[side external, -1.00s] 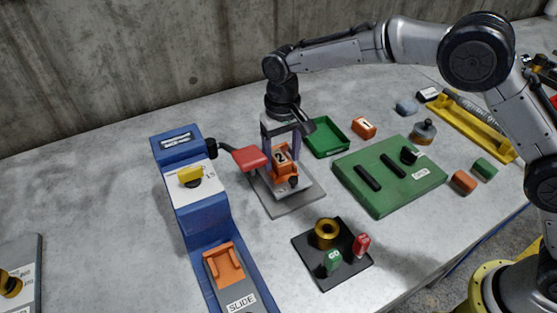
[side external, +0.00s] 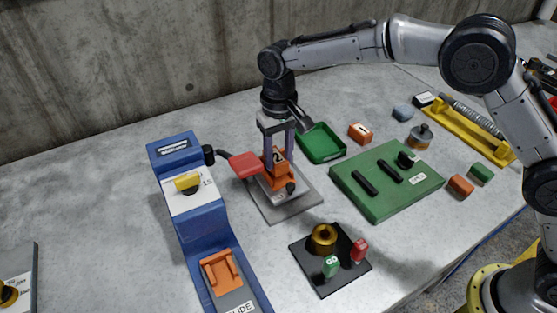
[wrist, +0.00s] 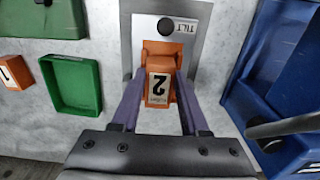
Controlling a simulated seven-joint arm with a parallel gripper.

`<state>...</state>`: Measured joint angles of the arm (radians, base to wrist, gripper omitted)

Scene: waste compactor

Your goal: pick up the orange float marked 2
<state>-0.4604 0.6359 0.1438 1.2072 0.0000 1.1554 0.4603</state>
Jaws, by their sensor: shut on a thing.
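The orange float marked 2 (side external: 280,158) is at the TILT fixture (side external: 272,210), a grey plate with a black knob. In the wrist view the float (wrist: 158,88) lies between the two purple fingers, its white label showing a black 2. An orange piece, apparently a cradle, shows beside the float and knob; I cannot tell whether the float still touches it. My gripper (side external: 279,150) points down and is shut on the float; it also shows in the wrist view (wrist: 158,112). The fingers hide parts of the float's sides.
A blue machine (side external: 200,215) with a red-ended lever (side external: 248,164) stands close on the left. A green tray (side external: 322,146), an orange block marked 1 (side external: 360,133) and a green panel (side external: 380,200) lie to the right. A black base (side external: 318,278) with a brass ring stands in front.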

